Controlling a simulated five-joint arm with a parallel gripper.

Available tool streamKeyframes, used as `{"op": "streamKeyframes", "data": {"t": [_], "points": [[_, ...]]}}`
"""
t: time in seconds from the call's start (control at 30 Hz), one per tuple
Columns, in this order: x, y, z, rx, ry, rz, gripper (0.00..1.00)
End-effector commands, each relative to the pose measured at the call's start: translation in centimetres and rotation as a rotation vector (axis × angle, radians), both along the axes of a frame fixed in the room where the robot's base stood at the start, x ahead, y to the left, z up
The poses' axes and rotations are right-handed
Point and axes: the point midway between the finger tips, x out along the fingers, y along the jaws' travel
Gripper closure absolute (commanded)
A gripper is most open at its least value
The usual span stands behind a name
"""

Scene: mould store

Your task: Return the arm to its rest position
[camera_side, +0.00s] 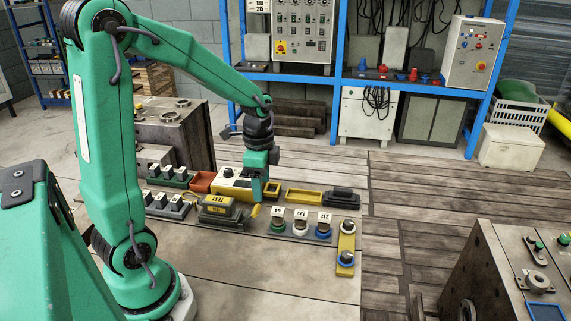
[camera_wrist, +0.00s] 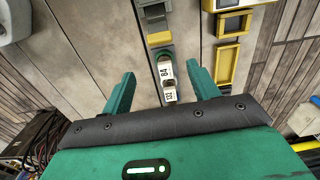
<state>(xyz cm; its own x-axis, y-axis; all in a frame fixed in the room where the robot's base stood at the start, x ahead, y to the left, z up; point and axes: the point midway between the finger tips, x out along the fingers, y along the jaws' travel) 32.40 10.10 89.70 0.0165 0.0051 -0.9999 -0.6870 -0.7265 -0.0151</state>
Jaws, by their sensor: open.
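My green arm reaches over the work plate in the side view. My gripper (camera_side: 262,186) hangs near the yellow-framed items, above the plate. In the wrist view, my gripper (camera_wrist: 160,95) has its two green fingers spread wide apart. Nothing is between the fingertips at their own height. Labelled pieces, one marked 94 (camera_wrist: 165,71) and one marked 132 (camera_wrist: 170,96), show beyond and below the gap. I cannot tell the exact height of the fingers over the plate.
Three round labelled pieces (camera_side: 300,226) stand in a row on the plate. A yellow link (camera_side: 346,240) is to their right. A yellow tray (camera_side: 304,196) and a dark block (camera_side: 342,196) lie behind. A large steel mould (camera_side: 174,133) stands behind left, another (camera_side: 520,275) front right.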

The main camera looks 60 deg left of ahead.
Motion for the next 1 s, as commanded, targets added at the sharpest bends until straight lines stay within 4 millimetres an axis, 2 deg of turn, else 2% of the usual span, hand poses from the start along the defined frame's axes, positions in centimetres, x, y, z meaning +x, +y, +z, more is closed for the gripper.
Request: {"op": "streamKeyframes", "data": {"t": [0.27,0.6,1.0], "points": [[-1.1,-2.3,3.5,0.013,-0.091,0.130,0.40],[-3.9,-5.7,8.0,-0.016,-0.241,0.360,0.40],[-8.1,-9.0,11.3,-0.124,-0.398,0.619,0.40]]}}
